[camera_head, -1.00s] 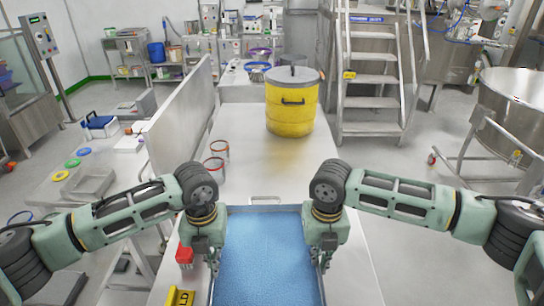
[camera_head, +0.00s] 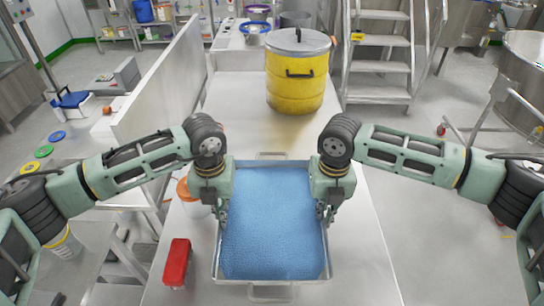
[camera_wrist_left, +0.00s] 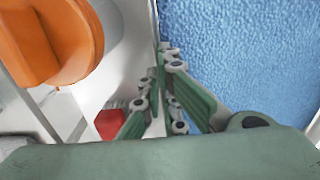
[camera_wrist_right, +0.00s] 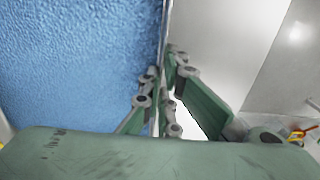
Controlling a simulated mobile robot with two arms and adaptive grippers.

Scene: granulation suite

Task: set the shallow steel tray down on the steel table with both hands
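The shallow steel tray (camera_head: 288,274), filled with a blue granular material (camera_head: 270,230), lies level over the steel table (camera_head: 360,280). I cannot tell whether it touches the table top. My left gripper (camera_head: 222,218) is shut on the tray's left wall; in the left wrist view its fingers (camera_wrist_left: 160,85) pinch the rim. My right gripper (camera_head: 324,214) is shut on the right wall; the right wrist view shows its fingers (camera_wrist_right: 163,82) on the rim. Handles show at the tray's far and near ends.
A yellow drum (camera_head: 297,75) with a grey lid stands farther back on the table. An orange-lidded container (camera_head: 187,190) and a red box (camera_head: 177,262) stand close to the tray's left. The table is bare between tray and drum.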

